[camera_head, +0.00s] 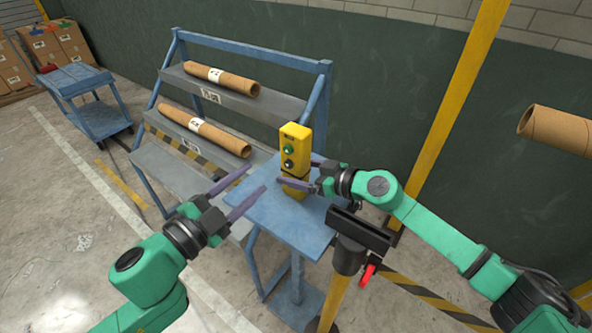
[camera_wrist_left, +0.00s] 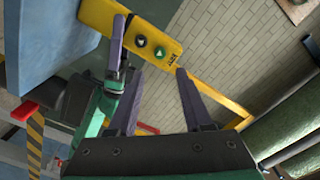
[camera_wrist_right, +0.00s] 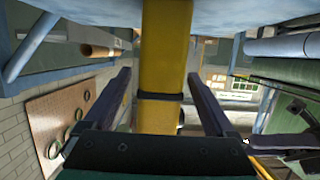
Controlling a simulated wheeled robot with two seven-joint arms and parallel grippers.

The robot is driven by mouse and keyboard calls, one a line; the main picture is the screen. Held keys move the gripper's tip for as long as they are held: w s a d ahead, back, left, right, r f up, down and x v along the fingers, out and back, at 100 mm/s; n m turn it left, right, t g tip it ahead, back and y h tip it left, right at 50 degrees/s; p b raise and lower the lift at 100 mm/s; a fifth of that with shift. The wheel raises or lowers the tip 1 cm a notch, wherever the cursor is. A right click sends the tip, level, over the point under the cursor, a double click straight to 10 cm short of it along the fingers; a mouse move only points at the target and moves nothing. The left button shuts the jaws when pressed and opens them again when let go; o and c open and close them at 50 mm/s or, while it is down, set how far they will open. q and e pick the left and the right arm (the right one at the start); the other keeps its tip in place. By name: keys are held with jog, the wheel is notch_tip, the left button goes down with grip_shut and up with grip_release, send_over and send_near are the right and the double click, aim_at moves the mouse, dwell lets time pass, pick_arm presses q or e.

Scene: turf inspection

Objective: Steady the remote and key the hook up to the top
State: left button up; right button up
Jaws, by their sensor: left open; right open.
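The yellow remote (camera_head: 295,146) stands upright on a small blue table, with a green button above a black one on its face. It also shows in the left wrist view (camera_wrist_left: 172,52). My right gripper (camera_head: 297,169) is open with its fingers on either side of the remote's lower part; the right wrist view shows the yellow body (camera_wrist_right: 165,45) between them. I cannot tell whether they touch it. My left gripper (camera_head: 256,179) is open and empty, left of the remote and apart from it. A small red hook-shaped piece (camera_head: 367,274) shows below a black cradle.
The blue table (camera_head: 285,225) has bare top around the remote. The black cradle (camera_head: 360,230) sits on a yellow post in front of it. A blue rack (camera_head: 245,48) with cardboard tubes stands behind left. Another tube (camera_head: 556,129) is at the right. A blue cart (camera_head: 85,95) stands far left.

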jog(key=shift+w+a+f, duration=0.1)
jog(key=shift+w+a, duration=0.1)
jog(key=shift+a, duration=0.05)
grip_shut()
pick_arm(q)
grip_shut()
dwell(1.5)
